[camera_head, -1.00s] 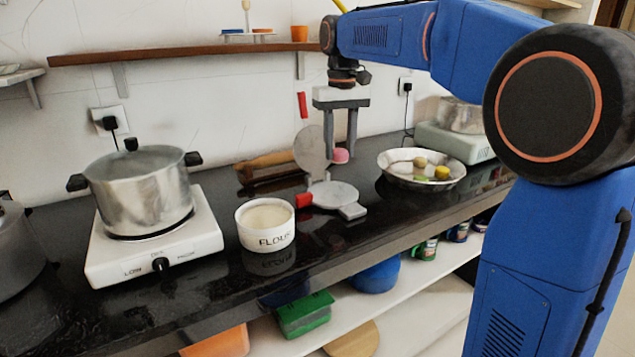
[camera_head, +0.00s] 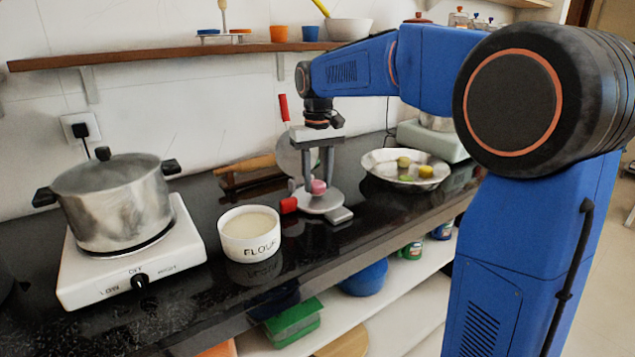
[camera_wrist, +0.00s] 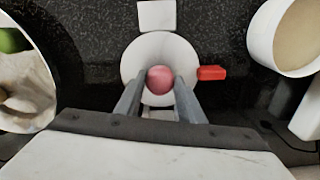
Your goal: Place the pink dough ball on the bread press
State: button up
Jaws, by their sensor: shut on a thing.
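My gripper (camera_head: 319,187) is shut on the pink dough ball (camera_head: 318,187), low over the bread press's round lower plate (camera_head: 322,205). In the wrist view, the ball (camera_wrist: 160,79) sits between the fingertips, with the plate (camera_wrist: 137,62) behind it, near the plate's middle. I cannot tell whether the ball touches the plate. The press stands open: its round lid (camera_head: 290,158) is raised behind my fingers, with a red handle (camera_head: 284,108) pointing up. A red part (camera_wrist: 211,73) shows at the plate's side.
A flour bowl (camera_head: 249,235) stands left of the press, with a pot (camera_head: 112,205) on a stove farther left. A rolling pin (camera_head: 245,164) lies behind. A metal bowl (camera_head: 376,174) with dough balls is to the right. A wall shelf (camera_head: 150,54) is above.

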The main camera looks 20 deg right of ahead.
aim_at(318, 191)
jog(key=shift+f, duration=0.4)
jog(key=shift+f, duration=0.1)
jog(key=o, duration=0.9)
jog(key=shift+o, duration=0.2)
notch_tip(318, 191, up, 12)
jog(key=s+d+f+t, duration=0.15)
jog(key=s+f, duration=0.25)
jog(key=s, duration=0.5)
jog(key=s+d+f+t, duration=0.1)
jog(key=s+d+f, duration=0.25)
jog(key=s, duration=0.65)
jog(key=s+d+f+m+t, duration=0.1)
jog(key=s+d+f+t, duration=0.1)
jog(key=s+f, duration=1.2)
jog(key=shift+s+f, duration=0.2)
jog(key=shift+f, duration=0.2)
